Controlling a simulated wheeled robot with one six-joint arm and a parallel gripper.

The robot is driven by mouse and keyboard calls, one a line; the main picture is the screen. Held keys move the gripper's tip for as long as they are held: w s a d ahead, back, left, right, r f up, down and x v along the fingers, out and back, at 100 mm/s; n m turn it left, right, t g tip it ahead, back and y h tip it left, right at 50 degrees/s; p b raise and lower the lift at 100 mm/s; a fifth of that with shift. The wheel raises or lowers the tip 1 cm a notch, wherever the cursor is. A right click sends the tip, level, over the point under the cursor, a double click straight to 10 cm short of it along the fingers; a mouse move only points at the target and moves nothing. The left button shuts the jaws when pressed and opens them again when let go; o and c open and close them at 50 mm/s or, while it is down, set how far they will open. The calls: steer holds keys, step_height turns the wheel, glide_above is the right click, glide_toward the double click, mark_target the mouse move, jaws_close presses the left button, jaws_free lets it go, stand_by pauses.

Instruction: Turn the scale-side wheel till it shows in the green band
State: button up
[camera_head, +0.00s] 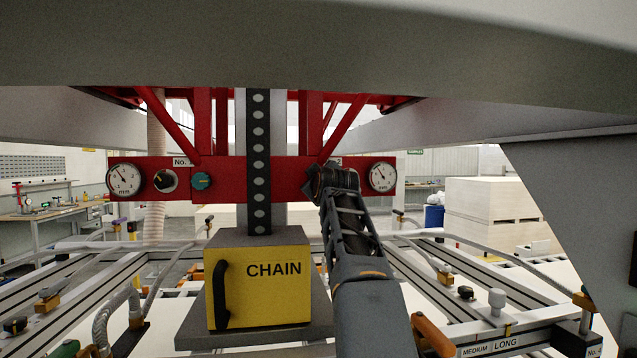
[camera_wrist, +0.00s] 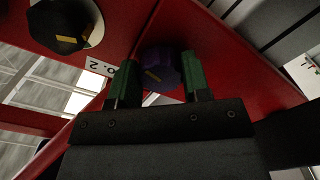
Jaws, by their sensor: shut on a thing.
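A purple wheel (camera_wrist: 160,68) with a yellow mark sits on the red beam, between the two green fingers of my gripper (camera_wrist: 159,62) in the wrist view. The fingers are shut on it. A black knob (camera_wrist: 62,25) with a yellow mark on a pale round plate is at upper left, apart from the fingers. In the head view my arm hides the purple wheel. The right round gauge (camera_head: 382,177) is just right of my gripper; its needle points up-left. Any green band is too small to make out.
On the beam's left are another gauge (camera_head: 125,180), a black knob on a pale plate (camera_head: 165,181) and a teal wheel (camera_head: 202,181). A yellow CHAIN box (camera_head: 262,290) stands below the dark vertical chain strip (camera_head: 259,150). Rails and hoses lie below.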

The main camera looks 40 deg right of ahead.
steer(key=o, duration=0.9)
steer(key=b+v, duration=0.5)
steer(key=v, duration=0.8)
steer(key=shift+s+a+b, duration=0.2)
steer(key=shift+s+b, duration=0.1)
steer(key=shift+s, duration=0.05)
